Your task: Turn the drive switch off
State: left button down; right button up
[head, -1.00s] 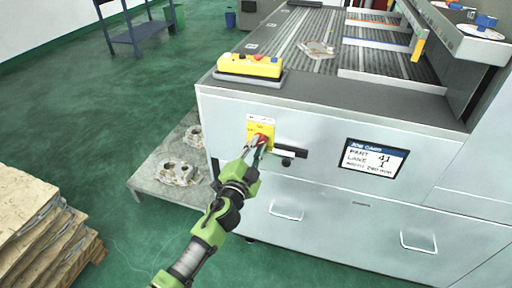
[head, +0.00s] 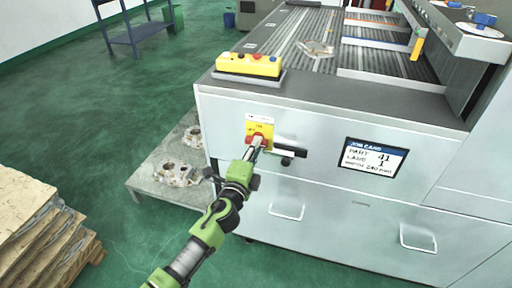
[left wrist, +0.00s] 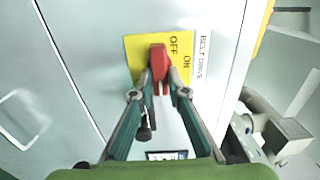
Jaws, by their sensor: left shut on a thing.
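The drive switch is a red handle (head: 258,138) on a yellow plate (head: 268,127) on the front of the grey machine. In the left wrist view the red handle (left wrist: 158,58) stands over the yellow plate (left wrist: 135,48), marked OFF and ON, beside a white BELT DRIVE label (left wrist: 201,50). There the handle runs roughly up and down the picture, along the fingers. My left gripper (head: 257,146) is at the switch; in the wrist view its fingers (left wrist: 161,84) are shut on the handle from both sides. Its exact setting is unclear. My right gripper is not in view.
A black lever or latch (head: 290,152) sticks out just right of the switch. A yellow button box (head: 248,66) sits on the machine's top edge, and a job card screen (head: 374,158) is to the right. Castings (head: 178,172) lie on a low slab (head: 145,183) at left.

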pick_arm(q)
jog(key=shift+f, duration=0.1)
dwell(0.3)
jog(key=c, duration=2)
grip_release()
jog(key=shift+o, duration=0.2)
jog(key=v, duration=1.2)
